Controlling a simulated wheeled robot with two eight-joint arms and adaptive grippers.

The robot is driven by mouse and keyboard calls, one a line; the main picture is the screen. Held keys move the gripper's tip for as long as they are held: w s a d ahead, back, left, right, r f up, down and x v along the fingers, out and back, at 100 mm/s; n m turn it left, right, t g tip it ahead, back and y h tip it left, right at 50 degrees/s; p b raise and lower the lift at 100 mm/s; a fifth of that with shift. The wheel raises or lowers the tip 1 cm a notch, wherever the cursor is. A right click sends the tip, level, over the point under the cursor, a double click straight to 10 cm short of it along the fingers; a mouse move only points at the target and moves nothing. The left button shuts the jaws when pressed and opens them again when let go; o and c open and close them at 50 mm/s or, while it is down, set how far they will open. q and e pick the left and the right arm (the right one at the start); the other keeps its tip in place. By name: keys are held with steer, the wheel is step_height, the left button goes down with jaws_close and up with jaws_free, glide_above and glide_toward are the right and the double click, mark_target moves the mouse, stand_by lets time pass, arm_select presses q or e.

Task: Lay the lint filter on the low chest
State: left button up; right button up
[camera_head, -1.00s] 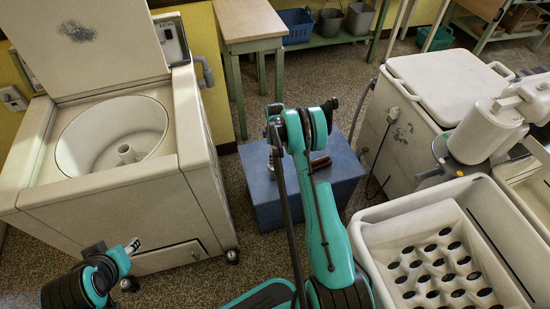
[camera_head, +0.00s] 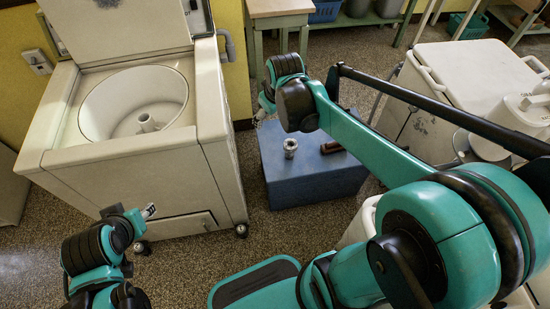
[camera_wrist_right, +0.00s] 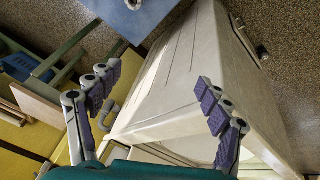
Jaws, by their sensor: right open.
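The low chest (camera_head: 318,178) is a blue box on the floor, right of the washer. A silver metal piece with a flared rim, seemingly the lint filter (camera_head: 290,148), stands upright on its top. In the right wrist view the chest (camera_wrist_right: 155,12) is at the top edge, with part of the silver piece (camera_wrist_right: 132,4) cut off. My right gripper (camera_wrist_right: 160,92) is open and empty, apart from the silver piece; the washer's side shows between its fingers. In the head view it is mostly hidden by its arm. My left gripper (camera_head: 148,212) is low, before the washer.
A brown piece (camera_head: 333,147) lies on the chest, right of the silver piece. An open top-loading washer (camera_head: 215,135) stands left of the chest. A wooden-topped table (camera_head: 275,8) is behind. A white lidded machine (camera_head: 470,75) is at right. Speckled floor is clear in front.

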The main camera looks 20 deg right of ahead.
steer(key=s+a+m+t, duration=0.1)
steer(key=s+a, duration=0.2)
steer(key=s, duration=0.4)
steer(key=s+a+m+t, duration=0.1)
steer(key=s+a+m, duration=0.1)
steer(key=s, duration=0.5)
steer(key=shift+s+a+t+y, duration=0.3)
steer(key=shift+s+a, duration=0.05)
steer(key=shift+a, duration=0.05)
